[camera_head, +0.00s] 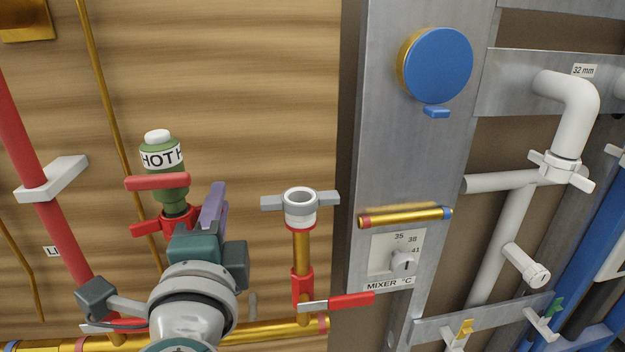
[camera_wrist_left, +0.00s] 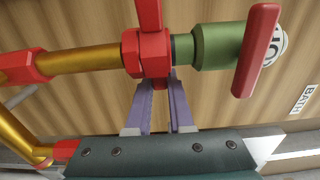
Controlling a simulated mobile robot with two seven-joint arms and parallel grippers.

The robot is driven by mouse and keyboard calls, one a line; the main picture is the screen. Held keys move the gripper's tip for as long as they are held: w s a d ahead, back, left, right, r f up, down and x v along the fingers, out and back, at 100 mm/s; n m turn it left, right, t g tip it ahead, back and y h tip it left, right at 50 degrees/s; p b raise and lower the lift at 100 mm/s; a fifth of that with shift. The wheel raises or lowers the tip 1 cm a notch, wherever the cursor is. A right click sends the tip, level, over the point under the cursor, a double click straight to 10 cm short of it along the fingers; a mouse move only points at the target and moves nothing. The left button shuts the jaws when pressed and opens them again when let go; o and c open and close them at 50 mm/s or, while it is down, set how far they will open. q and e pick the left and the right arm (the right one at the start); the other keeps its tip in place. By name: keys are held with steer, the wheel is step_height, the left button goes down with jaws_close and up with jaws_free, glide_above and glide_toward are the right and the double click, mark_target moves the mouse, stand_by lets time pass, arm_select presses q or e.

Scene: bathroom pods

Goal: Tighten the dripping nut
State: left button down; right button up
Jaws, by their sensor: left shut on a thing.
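The winged red nut (camera_head: 179,217) sits at the base of a green fitting (camera_head: 165,182) with a white cap and a label starting "HOT". In the left wrist view the red nut (camera_wrist_left: 146,53) joins a gold pipe (camera_wrist_left: 85,60) to the green fitting (camera_wrist_left: 212,46). My left gripper (camera_wrist_left: 160,84) has its purple fingers on either side of a small red wing of this nut and is shut on it. In the head view the left gripper (camera_head: 213,205) partly hides the nut's right side. No drip can be made out. My right gripper is not in view.
A white-topped gold pipe with grey wings (camera_head: 300,207) stands to the right. A red lever (camera_head: 338,302) lies below it. A red pipe (camera_head: 35,170) runs at the left. A metal post with a blue disc (camera_head: 438,65) and mixer dial (camera_head: 402,262) stands further right.

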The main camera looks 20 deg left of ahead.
arm_select(q)
steer(key=shift+s+h, duration=0.1)
steer(key=shift+h, duration=0.2)
steer(key=m+h+b, duration=0.1)
steer(key=h, duration=0.1)
steer(key=m+t+h, duration=0.1)
steer(key=m+h, duration=0.1)
steer(key=s+d+m+t+h+b, duration=0.1)
steer(key=shift+d+h+b, duration=0.1)
steer(key=shift+h+b, duration=0.25)
steer(key=shift+h, duration=0.05)
steer(key=c, duration=0.8)
jaws_free()
steer(key=shift+s, duration=0.1)
